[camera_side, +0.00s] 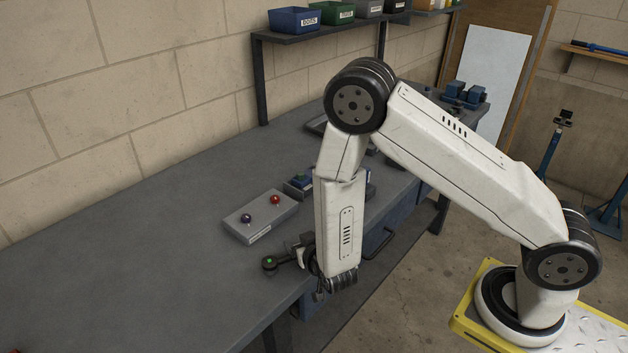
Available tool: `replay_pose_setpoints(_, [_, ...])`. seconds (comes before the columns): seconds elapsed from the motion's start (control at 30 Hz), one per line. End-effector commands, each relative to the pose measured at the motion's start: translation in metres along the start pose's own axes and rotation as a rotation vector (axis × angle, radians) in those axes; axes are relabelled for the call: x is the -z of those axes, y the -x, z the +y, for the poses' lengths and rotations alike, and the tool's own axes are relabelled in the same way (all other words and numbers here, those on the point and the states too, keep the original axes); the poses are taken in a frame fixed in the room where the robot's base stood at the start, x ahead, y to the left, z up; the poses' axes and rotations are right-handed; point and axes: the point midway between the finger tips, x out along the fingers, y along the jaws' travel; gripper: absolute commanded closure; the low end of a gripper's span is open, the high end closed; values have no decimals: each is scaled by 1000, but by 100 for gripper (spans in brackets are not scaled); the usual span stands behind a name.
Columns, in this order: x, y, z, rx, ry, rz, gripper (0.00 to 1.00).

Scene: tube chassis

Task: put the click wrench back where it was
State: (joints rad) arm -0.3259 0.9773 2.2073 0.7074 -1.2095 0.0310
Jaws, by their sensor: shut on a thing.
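A dark wrench (270,263) with a round head and a small green dot shows just left of my wrist, low over the front part of the grey bench (130,270). I take it to be the click wrench. My gripper (299,256) is shut on it near the bench's front edge. My arm hides the rest of the tool and part of the gripper. I cannot tell whether the wrench touches the bench top.
A grey box (262,222) with a blue and a red knob stands behind the wrench. A small dark box (297,187) is partly hidden by my arm. A shelf with bins (294,19) is above. A blue-handled tool (600,47) lies on a far-right shelf.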

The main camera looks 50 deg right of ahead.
Motion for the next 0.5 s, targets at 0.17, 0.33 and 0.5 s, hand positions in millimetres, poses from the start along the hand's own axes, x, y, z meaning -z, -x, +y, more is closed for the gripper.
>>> replay_pose_setpoints(0.17, [-2, -1, 0, 1, -1, 2, 100])
replay_pose_setpoints(0.33, [-4, -2, 0, 1, 0, 2, 100])
replay_pose_setpoints(0.5, [-6, -3, 0, 0, 0, 2, 100])
